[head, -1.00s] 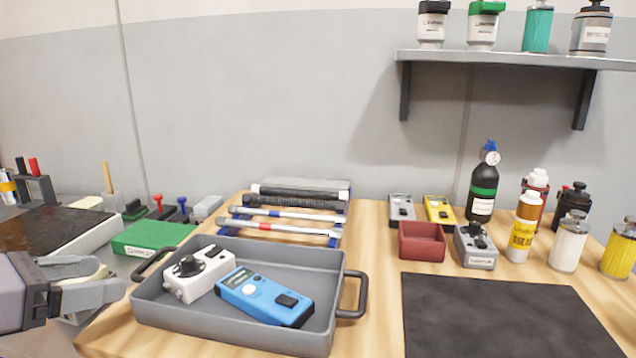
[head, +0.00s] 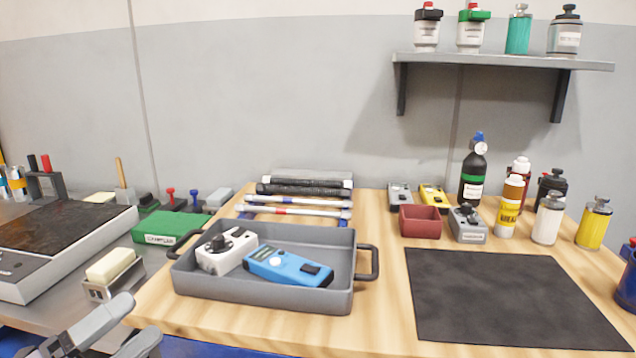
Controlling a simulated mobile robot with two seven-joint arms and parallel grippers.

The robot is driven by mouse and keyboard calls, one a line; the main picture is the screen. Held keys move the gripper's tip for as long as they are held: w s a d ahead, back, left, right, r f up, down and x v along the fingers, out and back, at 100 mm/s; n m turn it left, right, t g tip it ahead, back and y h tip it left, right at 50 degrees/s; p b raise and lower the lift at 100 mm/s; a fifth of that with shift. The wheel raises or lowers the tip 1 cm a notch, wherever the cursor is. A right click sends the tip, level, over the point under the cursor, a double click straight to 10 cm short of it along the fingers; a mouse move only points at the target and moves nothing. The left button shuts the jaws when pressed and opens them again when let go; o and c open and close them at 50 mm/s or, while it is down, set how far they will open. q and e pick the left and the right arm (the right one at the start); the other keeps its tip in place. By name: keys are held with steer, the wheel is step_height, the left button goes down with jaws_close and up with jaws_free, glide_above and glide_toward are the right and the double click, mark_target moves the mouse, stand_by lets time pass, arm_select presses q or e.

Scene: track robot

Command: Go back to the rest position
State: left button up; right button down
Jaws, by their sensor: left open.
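My left gripper (head: 108,340) is at the bottom left of the head view, low in front of the bench edge. Its two grey fingers are apart with nothing between them. It is clear of the grey tray (head: 262,294), which stands on the wooden bench to its right. In the tray lie a white device with a black knob (head: 225,250) and a blue device with a small screen (head: 288,267), side by side. My right gripper is not in view.
A soap-like block in a metal holder (head: 113,274) stands near my left gripper. A green box (head: 167,228) is behind it. A black mat (head: 505,300) lies bare at the right. A red bin (head: 420,220), bottles and a wall shelf (head: 500,61) are farther back.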

arm_select(q)
steer(key=s+f+n+g+y, duration=0.1)
steer(key=s+f+n+y, duration=0.1)
steer(key=f+n+y, duration=0.7)
steer(key=s+f+n+g+y, duration=0.1)
steer(key=s+f+n+y, duration=0.15)
steer(key=f+n, duration=1.15)
steer(key=s+d+f+n+g+h, duration=0.1)
steer(key=s+d+f+n+g, duration=0.1)
steer(key=s+d+f+g, duration=0.55)
steer(key=a+r+t+p, duration=0.3)
steer(key=r+p, duration=1)
steer(key=p, duration=0.4)
steer(key=shift+a, duration=0.2)
